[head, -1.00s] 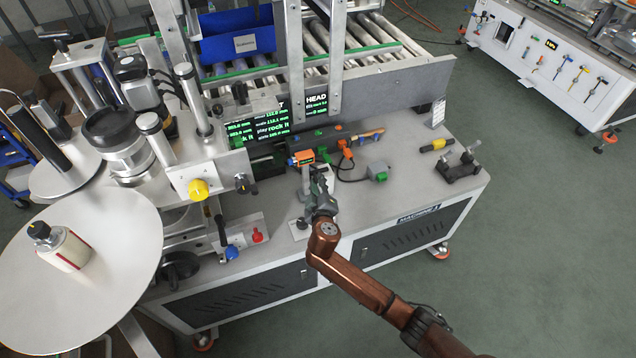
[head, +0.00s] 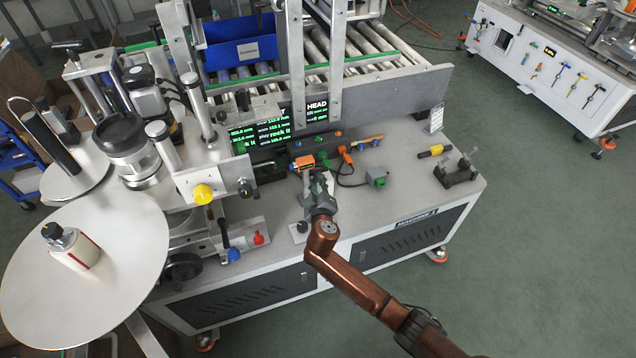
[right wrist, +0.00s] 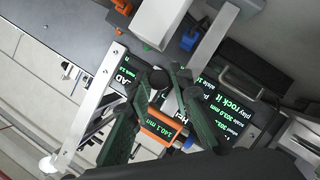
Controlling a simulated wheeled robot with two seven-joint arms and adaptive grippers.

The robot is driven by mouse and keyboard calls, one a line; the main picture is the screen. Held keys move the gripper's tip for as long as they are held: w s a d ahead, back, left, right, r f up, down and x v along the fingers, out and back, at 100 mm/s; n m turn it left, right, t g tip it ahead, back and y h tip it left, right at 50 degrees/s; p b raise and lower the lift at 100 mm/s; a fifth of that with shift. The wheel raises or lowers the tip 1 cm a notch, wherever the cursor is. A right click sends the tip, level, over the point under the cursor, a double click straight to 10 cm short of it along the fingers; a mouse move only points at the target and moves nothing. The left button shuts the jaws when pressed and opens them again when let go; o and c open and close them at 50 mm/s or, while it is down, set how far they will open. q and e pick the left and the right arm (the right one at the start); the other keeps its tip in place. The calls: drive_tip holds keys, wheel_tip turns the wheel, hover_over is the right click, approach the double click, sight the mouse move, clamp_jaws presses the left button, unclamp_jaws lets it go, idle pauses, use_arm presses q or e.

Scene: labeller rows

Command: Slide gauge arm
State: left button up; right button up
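The gauge arm's small orange readout (head: 303,162) sits on the machine top below the black and green screens. In the right wrist view the orange readout (right wrist: 163,130) shows 140.1 mm between the dark green fingers. My right gripper (head: 315,183) is down at the machine, just in front of the readout. In the right wrist view its fingertips (right wrist: 159,82) stand on either side of a dark round knob (right wrist: 158,77). Whether they press on it is not clear. My left gripper is not in view.
The rail with an orange clamp and wooden handle (head: 366,141) lies right of the readout. A yellow knob (head: 203,193) and label reel (head: 84,275) stand left.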

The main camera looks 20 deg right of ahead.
drive_tip(key=o, duration=0.4)
drive_tip(key=shift+c, duration=0.2)
drive_tip(key=shift+s, duration=0.1)
drive_tip(key=v, duration=1.1)
drive_tip(key=shift+s, duration=0.35)
drive_tip(key=shift+a+r, duration=0.1)
